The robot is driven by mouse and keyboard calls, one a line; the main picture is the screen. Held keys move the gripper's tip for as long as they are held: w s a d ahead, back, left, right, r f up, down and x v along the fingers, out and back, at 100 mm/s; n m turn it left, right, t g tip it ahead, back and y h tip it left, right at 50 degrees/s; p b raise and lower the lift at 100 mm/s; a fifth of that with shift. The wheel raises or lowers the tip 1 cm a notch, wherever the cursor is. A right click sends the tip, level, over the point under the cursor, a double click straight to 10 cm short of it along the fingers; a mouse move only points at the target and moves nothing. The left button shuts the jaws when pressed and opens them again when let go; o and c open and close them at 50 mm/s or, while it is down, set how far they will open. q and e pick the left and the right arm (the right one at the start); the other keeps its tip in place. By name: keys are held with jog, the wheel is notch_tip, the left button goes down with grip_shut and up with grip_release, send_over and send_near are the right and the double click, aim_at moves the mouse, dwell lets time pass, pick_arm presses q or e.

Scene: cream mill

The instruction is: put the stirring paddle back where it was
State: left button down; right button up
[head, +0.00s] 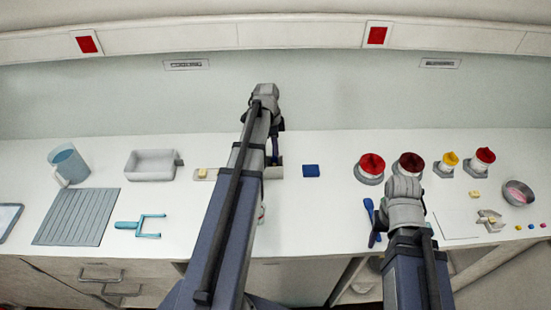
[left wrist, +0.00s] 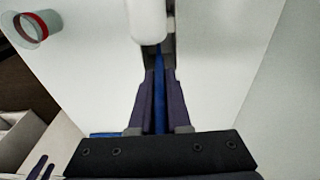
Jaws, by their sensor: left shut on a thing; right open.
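My left gripper (head: 275,152) reaches over the back middle of the counter, mostly hidden by its own arm. In the left wrist view its fingers (left wrist: 159,85) are shut on a thin blue bar, the stirring paddle (left wrist: 159,100). A white rounded thing (left wrist: 149,20) is at its far end; whether they are joined I cannot tell. My right gripper (head: 378,224) is low at the right, largely hidden by its wrist, and open. A blue spoon-like tool (head: 369,206) shows beside it.
A ridged grey board (head: 78,217), blue jug (head: 69,165), white tray (head: 150,165) and teal fork-like tool (head: 139,226) are at the left. Red-topped jars (head: 371,167) and a pink-filled bowl (head: 518,193) are at the right. A red-ringed cup (left wrist: 30,28) shows in the wrist view.

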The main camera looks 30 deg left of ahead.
pick_arm(q)
jog(key=shift+f+b, duration=1.8)
jog(key=shift+b, duration=0.05)
jog(key=shift+f, duration=0.25)
jog(key=c, duration=0.9)
grip_release()
jog(key=shift+r, duration=0.1)
jog(key=r+p, duration=0.8)
jog(key=a+r+p, duration=0.1)
jog(key=r+p, duration=0.3)
jog(key=shift+s+a+r, duration=0.1)
jog(key=shift+s+r, duration=0.05)
jog(key=shift+s, duration=0.25)
